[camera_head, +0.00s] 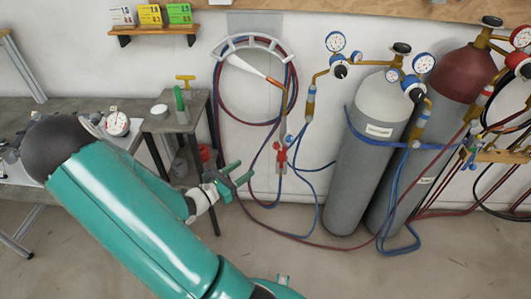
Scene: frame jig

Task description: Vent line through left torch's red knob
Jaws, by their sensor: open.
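The left torch hangs on the wall, with a pale cone (246,66) at its upper end and its handle running down to the right. Its red knob (280,153) sits low on the torch, beside a blue knob (289,138). Red and blue hoses (222,100) loop around the white wall hanger (252,41) and drop below the knobs. My gripper (239,173) is open, with nothing seen between its teal fingers. In the picture it is left of and a little below the red knob; the exact depth gap is hard to tell.
Two gas cylinders, one grey-white (352,170) and one with a dark red top (465,74), stand right with gauges and looping hoses. A small stand (160,124) holding a green item is left of the gripper. Another torch (470,150) hangs far right. Open floor lies in front.

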